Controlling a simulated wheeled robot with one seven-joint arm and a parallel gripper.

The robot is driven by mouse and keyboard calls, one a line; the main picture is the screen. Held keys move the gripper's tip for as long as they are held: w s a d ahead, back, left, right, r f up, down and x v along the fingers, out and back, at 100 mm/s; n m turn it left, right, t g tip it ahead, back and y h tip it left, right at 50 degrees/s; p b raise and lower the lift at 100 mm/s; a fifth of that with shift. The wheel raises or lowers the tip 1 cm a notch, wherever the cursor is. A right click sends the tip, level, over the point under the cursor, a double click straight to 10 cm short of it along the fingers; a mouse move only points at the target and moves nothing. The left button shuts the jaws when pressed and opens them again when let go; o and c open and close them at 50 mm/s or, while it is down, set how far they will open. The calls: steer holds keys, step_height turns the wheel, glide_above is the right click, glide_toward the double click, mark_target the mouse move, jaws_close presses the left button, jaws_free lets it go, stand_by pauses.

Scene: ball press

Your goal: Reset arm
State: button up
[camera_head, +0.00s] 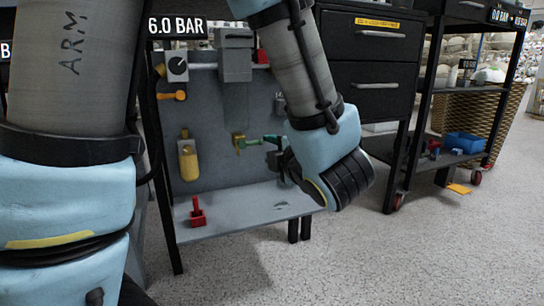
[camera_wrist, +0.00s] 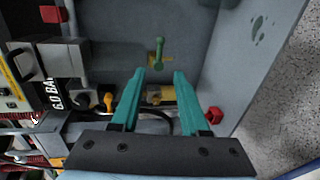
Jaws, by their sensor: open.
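My gripper (camera_head: 262,143) is in front of the grey panel of the press bench (camera_head: 218,150), on its right part. In the wrist view its two teal fingers (camera_wrist: 160,76) are spread apart with nothing held between them. A small valve with a green handle (camera_wrist: 158,54) sits on the panel just beyond the fingertips. I cannot tell whether the fingers touch it. My arm comes down from the top, and its blue wrist hides part of the bench's right side.
A yellow cylinder (camera_head: 188,160) and an orange lever (camera_head: 172,96) are on the panel. A red part (camera_head: 197,212) stands on the lower shelf (camera_head: 245,205). A black drawer cabinet (camera_head: 370,75) is to the right. Open floor (camera_head: 400,260) lies in front.

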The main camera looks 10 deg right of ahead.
steer(key=w+a+r+m+g+h+p, duration=0.2)
steer(key=w+m+g+h+p, duration=0.4)
steer(key=m+p, duration=0.4)
steer(key=s+a+m+g+y+p, duration=0.1)
steer(key=s+a+m+g+p, duration=0.2)
steer(key=a, duration=0.4)
steer(key=s+a+r+m+g+y+p, duration=0.1)
steer(key=s+a+m+g+y+p, duration=0.1)
steer(key=a+m, duration=0.3)
steer(key=s+a+m+g+y+p, duration=0.1)
steer(key=s+a+m+g+p, duration=0.15)
steer(key=a, duration=0.55)
step_height(320, 180, up, 37)
steer(key=d+p, duration=0.1)
steer(key=p, duration=3.5)
steer(key=shift+p, duration=0.3)
steer(key=shift+f+g, duration=0.1)
steer(key=shift+g, duration=0.15)
